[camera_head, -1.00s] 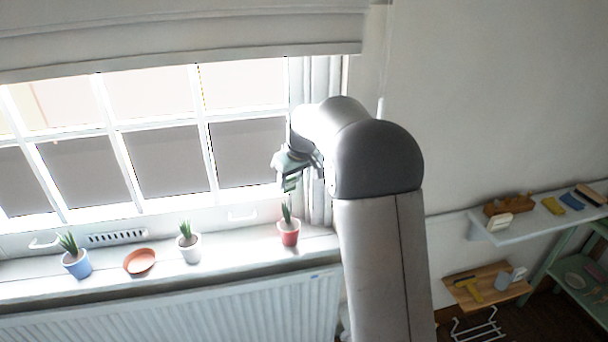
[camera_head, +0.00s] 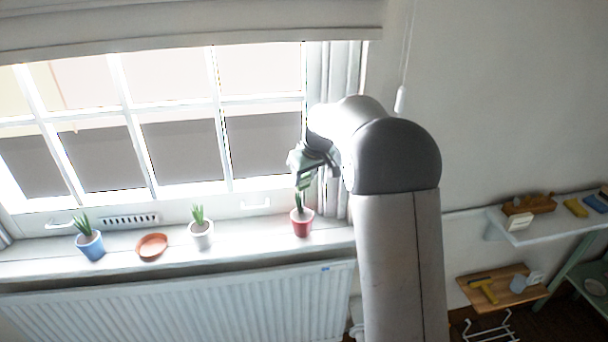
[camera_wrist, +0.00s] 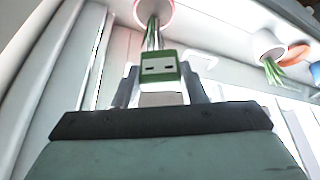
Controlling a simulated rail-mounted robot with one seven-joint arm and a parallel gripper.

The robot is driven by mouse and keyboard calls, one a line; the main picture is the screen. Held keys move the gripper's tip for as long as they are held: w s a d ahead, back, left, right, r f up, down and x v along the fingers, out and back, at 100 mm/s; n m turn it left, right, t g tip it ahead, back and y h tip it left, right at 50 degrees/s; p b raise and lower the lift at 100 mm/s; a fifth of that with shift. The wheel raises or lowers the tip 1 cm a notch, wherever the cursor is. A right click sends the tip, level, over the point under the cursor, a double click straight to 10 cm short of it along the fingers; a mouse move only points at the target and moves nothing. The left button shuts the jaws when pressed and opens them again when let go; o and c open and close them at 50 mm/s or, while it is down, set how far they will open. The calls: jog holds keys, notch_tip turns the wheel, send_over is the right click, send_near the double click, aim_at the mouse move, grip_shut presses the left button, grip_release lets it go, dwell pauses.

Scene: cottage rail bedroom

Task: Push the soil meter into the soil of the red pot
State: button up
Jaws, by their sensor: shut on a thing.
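The red pot (camera_head: 302,228) with a green plant stands at the right end of the window sill. In the wrist view the red pot (camera_wrist: 154,14) is at the top, with the plant's leaves running down towards the meter. My gripper (camera_head: 303,184) is just above the red pot's plant. In the wrist view its two fingers are shut on the soil meter (camera_wrist: 160,66), a green-cased block with two dark marks on its face.
A white pot (camera_head: 202,236), an orange saucer (camera_head: 152,246) and a blue pot (camera_head: 91,247) stand along the sill to the left. The window is behind, a radiator (camera_head: 190,310) below. A curtain (camera_head: 335,75) hangs close to my gripper. Shelves are at the right.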

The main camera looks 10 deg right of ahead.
aim_at(305, 186)
jog(key=shift+f+b, duration=0.85)
jog(key=shift+f, duration=0.65)
jog(key=shift+f+b, duration=0.1)
jog(key=shift+b, duration=0.3)
dwell(0.8)
jog(key=shift+f, duration=0.35)
jog(key=shift+f+b, duration=2.05)
jog(key=shift+f, duration=0.35)
jog(key=o, duration=1.1)
jog(key=b+v, duration=0.1)
jog(key=v, duration=1.6)
jog(key=shift+r, duration=0.25)
jog(key=shift+s, duration=0.1)
